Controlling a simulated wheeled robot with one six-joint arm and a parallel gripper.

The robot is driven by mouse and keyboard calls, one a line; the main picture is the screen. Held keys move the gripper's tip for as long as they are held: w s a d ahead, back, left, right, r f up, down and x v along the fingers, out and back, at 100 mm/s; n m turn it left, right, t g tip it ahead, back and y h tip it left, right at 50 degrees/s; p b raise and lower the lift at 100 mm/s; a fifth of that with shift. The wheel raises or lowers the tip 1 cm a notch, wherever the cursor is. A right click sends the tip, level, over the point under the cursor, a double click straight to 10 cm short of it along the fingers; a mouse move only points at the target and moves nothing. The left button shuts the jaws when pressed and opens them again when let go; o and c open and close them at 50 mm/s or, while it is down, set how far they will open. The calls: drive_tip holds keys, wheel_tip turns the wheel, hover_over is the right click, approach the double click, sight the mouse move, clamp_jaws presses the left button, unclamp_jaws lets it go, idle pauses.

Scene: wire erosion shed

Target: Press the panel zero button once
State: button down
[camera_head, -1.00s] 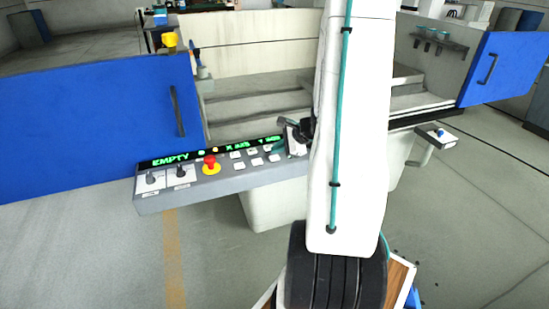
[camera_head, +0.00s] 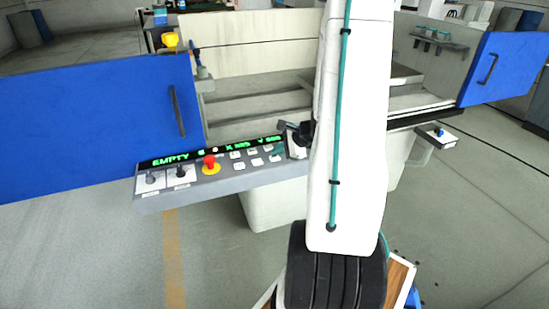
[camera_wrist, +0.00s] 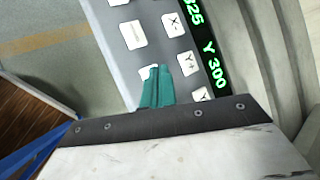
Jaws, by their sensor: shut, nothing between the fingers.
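The grey control panel (camera_head: 220,183) runs along the machine front, with a green display, a red knob on a yellow base and several white buttons. In the wrist view, a white button (camera_wrist: 147,72) in the lower row lies at my fingertips and is partly hidden by them; its label is not readable. I cannot tell which button is the zero button. My gripper (camera_wrist: 160,70) has its teal fingers shut with nothing between them, over the panel. Whether the tips touch the button is unclear. In the head view, my arm hides the panel's right end.
The display (camera_wrist: 205,50) shows Y 300. Buttons marked X+ (camera_wrist: 172,25) and Y+ (camera_wrist: 189,63) sit close beside my fingers. The red stop knob (camera_head: 209,162) is farther left. Blue doors (camera_head: 95,125) stand open at both sides. Clear floor lies in front.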

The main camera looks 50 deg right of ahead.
sight(278, 158)
drive_tip(key=shift+f, duration=0.25)
drive_tip(key=shift+r, duration=0.1)
idle(0.4)
drive_tip(key=shift+r, duration=0.7)
drive_tip(key=shift+r, duration=0.1)
drive_tip(key=shift+r, duration=2.45)
